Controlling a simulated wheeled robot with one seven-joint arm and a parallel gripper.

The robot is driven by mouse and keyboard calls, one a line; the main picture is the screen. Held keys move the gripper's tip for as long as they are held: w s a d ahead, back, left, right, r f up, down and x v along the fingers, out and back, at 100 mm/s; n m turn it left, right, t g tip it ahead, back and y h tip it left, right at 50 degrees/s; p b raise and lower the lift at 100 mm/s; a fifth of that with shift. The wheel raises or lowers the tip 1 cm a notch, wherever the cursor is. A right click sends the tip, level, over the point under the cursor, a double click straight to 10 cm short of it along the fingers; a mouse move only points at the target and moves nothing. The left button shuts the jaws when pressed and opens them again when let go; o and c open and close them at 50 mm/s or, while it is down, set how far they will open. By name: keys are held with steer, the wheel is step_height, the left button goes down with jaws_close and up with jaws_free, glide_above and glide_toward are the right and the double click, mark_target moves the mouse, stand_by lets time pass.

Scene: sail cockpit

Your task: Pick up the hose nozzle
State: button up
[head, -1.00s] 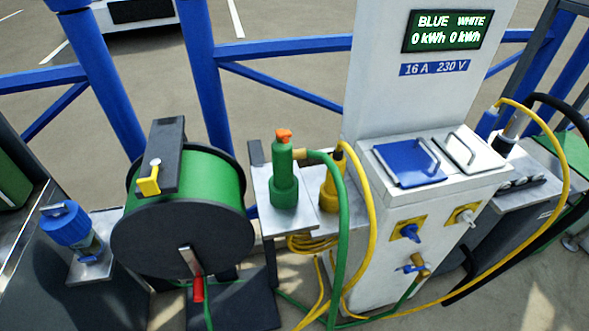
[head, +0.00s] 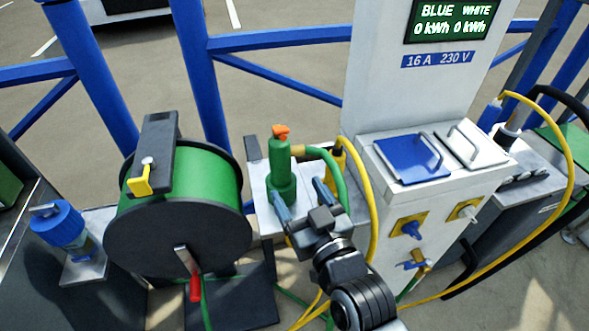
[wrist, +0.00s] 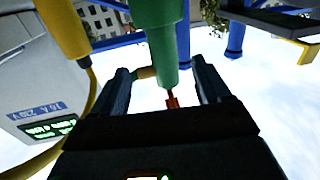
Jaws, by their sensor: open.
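The green hose nozzle (head: 282,165) with an orange tip stands upright on a small grey shelf (head: 258,185). A green hose (head: 330,165) joins its side. My gripper (head: 297,194) is open in front of the nozzle, one finger at its lower body and the other to its right. In the wrist view the picture is upside down; the green nozzle (wrist: 166,45) lies between the two open fingers of my gripper (wrist: 163,82). I cannot tell whether either finger touches it. The gripper and wrist hide part of the shelf.
A yellow connector (head: 338,153) with a yellow cable is just right of the nozzle. A green hose reel (head: 195,190) stands to the left. A white power pedestal (head: 378,80) rises at the right. Blue rails (head: 280,42) run behind.

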mark_target(284, 171)
steer(key=shift+w+a+r, duration=0.35)
steer(key=shift+w+a, duration=0.1)
steer(key=shift+w, duration=0.25)
steer(key=shift+x, duration=0.85)
steer(key=shift+p+x, duration=0.85)
steer(key=shift+x, duration=1.9)
steer(key=shift+a+f, duration=0.1)
steer(key=shift+f, duration=0.1)
steer(key=shift+r, duration=0.1)
steer(key=c, duration=1.4)
steer(key=shift+r, duration=0.1)
